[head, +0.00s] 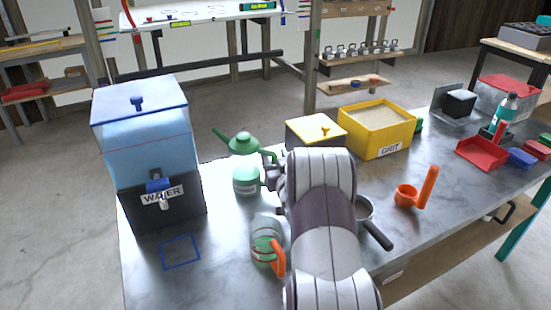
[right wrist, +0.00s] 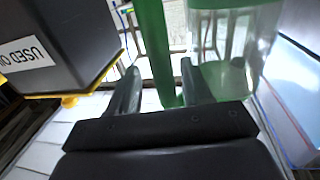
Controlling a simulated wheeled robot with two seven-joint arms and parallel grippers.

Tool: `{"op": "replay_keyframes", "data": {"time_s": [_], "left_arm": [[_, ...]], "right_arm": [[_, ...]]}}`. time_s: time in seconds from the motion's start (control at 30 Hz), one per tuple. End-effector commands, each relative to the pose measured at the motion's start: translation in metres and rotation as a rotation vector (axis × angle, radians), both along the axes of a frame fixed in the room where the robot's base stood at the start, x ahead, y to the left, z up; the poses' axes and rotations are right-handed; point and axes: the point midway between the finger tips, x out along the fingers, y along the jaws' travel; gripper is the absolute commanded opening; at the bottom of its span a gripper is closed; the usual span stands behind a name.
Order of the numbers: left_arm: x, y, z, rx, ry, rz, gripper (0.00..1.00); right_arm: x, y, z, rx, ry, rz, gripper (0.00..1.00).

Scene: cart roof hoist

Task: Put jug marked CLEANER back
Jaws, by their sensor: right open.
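A clear jug (head: 246,180) with a green lid, spout and handle stands behind my right arm on the metal table; I cannot read its label. My right gripper (head: 270,172) is open at the jug's right side. In the right wrist view, the green handle (right wrist: 155,45) stands between the open fingers (right wrist: 160,75), with the clear body (right wrist: 235,60) to the right. A second clear jug (head: 264,228) with an orange handle stands nearer, left of my arm; I see no readable CLEANER mark on it. My left gripper is out of view.
A WATER dispenser (head: 150,150) stands left, behind a blue square outline (head: 181,252). A yellow-lidded box (head: 316,132), showing as USED OIL in the wrist view (right wrist: 50,45), and a GRIT bin (head: 405,137) stand behind. A dark-handled pan (head: 375,234) and orange scoop (head: 406,195) lie right.

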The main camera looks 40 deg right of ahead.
Motion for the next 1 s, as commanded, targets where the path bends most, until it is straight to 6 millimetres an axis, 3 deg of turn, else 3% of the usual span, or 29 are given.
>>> {"op": "replay_keyframes", "data": {"time_s": [0.4, 1.0], "left_arm": [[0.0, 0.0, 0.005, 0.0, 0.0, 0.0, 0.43], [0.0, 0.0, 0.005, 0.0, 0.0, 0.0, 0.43]], "right_arm": [[-0.064, 0.031, 0.002, 0.0, 0.0, -0.001, 0.49], [-0.067, 0.033, 0.001, 0.0, -0.001, 0.0, 0.49]]}}
